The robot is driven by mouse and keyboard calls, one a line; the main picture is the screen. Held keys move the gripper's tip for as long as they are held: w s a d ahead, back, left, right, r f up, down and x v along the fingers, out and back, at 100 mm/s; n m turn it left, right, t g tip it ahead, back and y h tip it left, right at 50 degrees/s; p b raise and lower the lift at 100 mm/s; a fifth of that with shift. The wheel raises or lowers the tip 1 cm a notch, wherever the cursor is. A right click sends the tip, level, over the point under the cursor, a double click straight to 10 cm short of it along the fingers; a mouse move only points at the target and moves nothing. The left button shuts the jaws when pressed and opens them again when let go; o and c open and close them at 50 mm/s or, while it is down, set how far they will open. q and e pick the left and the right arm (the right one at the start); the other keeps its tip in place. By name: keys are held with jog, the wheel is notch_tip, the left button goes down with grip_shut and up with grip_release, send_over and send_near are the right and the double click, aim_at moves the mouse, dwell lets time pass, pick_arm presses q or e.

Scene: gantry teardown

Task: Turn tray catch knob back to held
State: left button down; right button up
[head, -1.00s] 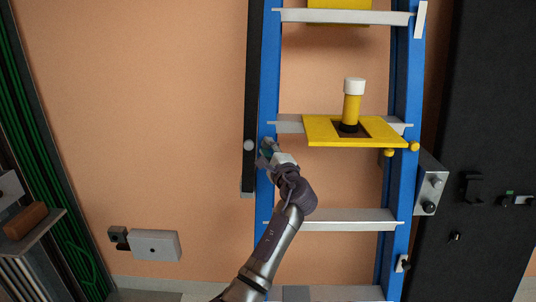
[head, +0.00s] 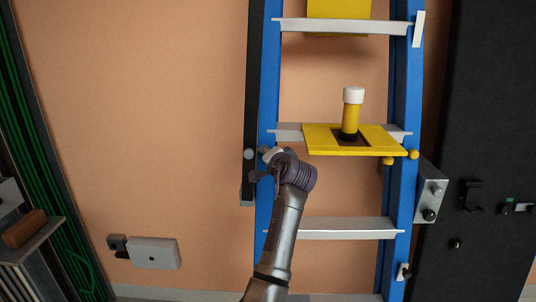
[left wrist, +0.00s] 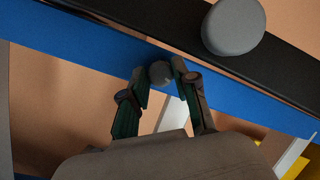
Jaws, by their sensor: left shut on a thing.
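The small grey round knob (left wrist: 160,73) on the blue left rail shows in the left wrist view between my fingertips. I take it to be the tray catch knob. My left gripper (left wrist: 162,82) is shut on it. In the head view my left gripper (head: 266,156) is at the ladder's left rail, and my wrist hides most of the fingers and the knob. The yellow tray (head: 313,140) sits on a ladder rung to the right of my gripper. My right gripper is not in view.
A larger grey round knob (left wrist: 234,25) on the black bar lies close to my fingers; it also shows in the head view (head: 249,154). A yellow cylinder with a white cap (head: 351,115) stands upright at the tray. A grey box (head: 428,192) is on the right rail.

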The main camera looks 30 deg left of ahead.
pick_arm(q)
jog(key=shift+n+h+p, duration=0.55)
jog(key=shift+n+h, duration=0.15)
jog(key=shift+n, duration=0.5)
jog(key=shift+f, duration=0.1)
jog(key=c, duration=0.9)
grip_release()
